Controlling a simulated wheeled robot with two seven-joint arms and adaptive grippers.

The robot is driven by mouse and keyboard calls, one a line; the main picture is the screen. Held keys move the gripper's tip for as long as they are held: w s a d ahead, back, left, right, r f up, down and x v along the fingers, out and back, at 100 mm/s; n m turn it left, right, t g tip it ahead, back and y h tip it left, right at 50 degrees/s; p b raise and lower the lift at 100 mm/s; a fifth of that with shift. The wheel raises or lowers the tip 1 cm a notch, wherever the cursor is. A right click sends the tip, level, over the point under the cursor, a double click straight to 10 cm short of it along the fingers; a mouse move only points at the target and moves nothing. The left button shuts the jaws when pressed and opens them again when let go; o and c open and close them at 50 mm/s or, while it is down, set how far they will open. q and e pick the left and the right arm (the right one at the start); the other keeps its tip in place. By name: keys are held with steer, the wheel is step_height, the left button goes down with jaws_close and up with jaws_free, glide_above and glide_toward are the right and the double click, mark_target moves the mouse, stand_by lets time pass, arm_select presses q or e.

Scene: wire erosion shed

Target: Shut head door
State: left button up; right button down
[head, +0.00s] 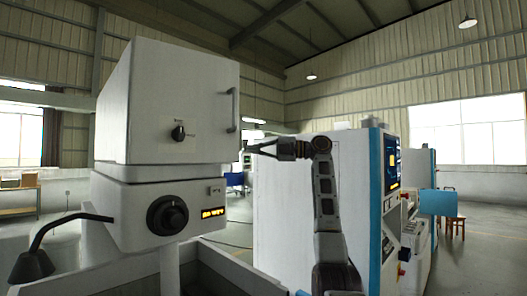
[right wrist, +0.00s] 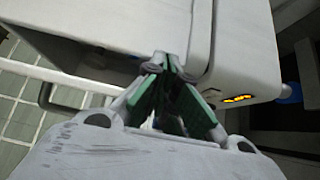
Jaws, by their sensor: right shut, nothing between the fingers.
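The white machine head (head: 165,205) stands at the left in the head view. Its upper box has a pale front door (head: 195,85) with a black knob (head: 178,132) and an upright grey handle (head: 232,110) near the right edge. I cannot tell how far the door stands open. My right gripper (head: 252,148) is shut and empty, just right of and below the handle, pointing left. In the right wrist view its green-padded fingers (right wrist: 168,64) meet in front of a white panel (right wrist: 150,25); contact is unclear. My left gripper is not in view.
Below the door are a black dial (head: 167,215) and a lit yellow display (head: 213,212). A black lamp (head: 32,265) juts out at lower left. A white and blue machine cabinet (head: 345,190) stands behind my right arm. Open floor lies at the far right.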

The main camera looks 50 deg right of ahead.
steer(key=w+d+p, duration=0.1)
steer(key=d, duration=0.5)
steer(key=shift+w, duration=0.2)
steer(key=shift+d, duration=0.1)
steer(key=shift+f, duration=0.1)
stand_by(0.4)
